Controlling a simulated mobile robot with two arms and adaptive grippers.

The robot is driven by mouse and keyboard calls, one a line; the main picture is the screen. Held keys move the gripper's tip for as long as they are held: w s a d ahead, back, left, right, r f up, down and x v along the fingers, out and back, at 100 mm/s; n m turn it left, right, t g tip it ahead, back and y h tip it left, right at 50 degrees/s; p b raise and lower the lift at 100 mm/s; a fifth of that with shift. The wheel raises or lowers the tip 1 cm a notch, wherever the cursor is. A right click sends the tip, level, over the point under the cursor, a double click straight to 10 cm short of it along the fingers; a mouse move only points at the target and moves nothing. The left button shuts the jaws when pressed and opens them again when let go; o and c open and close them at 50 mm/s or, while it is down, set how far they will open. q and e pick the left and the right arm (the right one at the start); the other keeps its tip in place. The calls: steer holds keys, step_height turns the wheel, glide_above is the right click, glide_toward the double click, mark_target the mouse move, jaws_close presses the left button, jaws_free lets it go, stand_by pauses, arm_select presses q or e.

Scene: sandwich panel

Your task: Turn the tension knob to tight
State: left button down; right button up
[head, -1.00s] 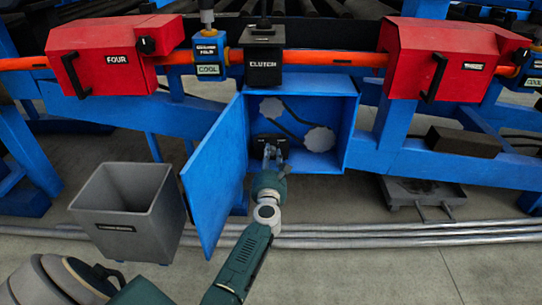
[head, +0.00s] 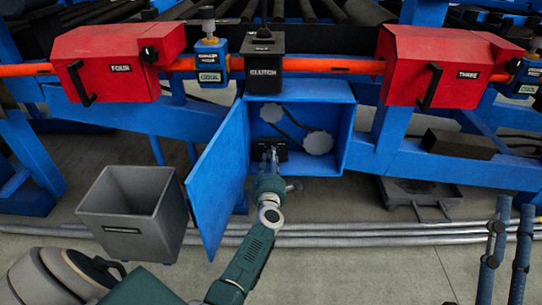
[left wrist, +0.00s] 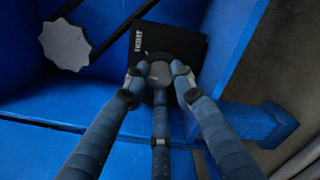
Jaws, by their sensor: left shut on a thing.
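The tension knob (left wrist: 160,72) is a small grey knob on a black block (left wrist: 190,47) inside the open blue box (head: 352,115).
The blue door (head: 217,185) hangs open left of my left arm. Grey toothed wheels (head: 318,142) with a dark belt sit in the box. A grey bin (head: 135,215) stands left of the door. Metal pipes (head: 400,232) run along the floor. A black clutch box (head: 263,65) sits above.

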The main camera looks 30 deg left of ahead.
arm_select(q)
steer(key=m+p, duration=0.1)
steer(key=m, duration=0.2)
steer(key=shift+m+p, duration=0.3)
steer(key=shift+m, duration=0.1)
steer(key=m+p, duration=0.1)
steer(key=m, duration=0.3)
steer(key=shift+p, duration=0.4)
steer(key=shift+f+m, duration=0.1)
steer(key=shift+m, duration=0.5)
arm_select(e)
steer(key=w+f+g+h, duration=0.1)
steer(key=f+g, duration=0.4)
steer(key=f, duration=0.5)
steer(key=w+d+f+g+h, duration=0.1)
steer(key=f+g, duration=0.4)
steer(key=f, duration=0.5)
steer(key=shift+w+d+f+g+h, duration=0.2)
steer(key=shift+w+d+g+h, duration=0.1)
steer(key=shift+w+h, duration=0.6)
arm_select(q)
steer(key=c, duration=1.4)
jaws_free()
steer(key=shift+c, duration=0.2)
steer(key=shift+s+d, duration=0.1)
steer(key=v, duration=0.7)
steer(key=shift+s, duration=0.2)
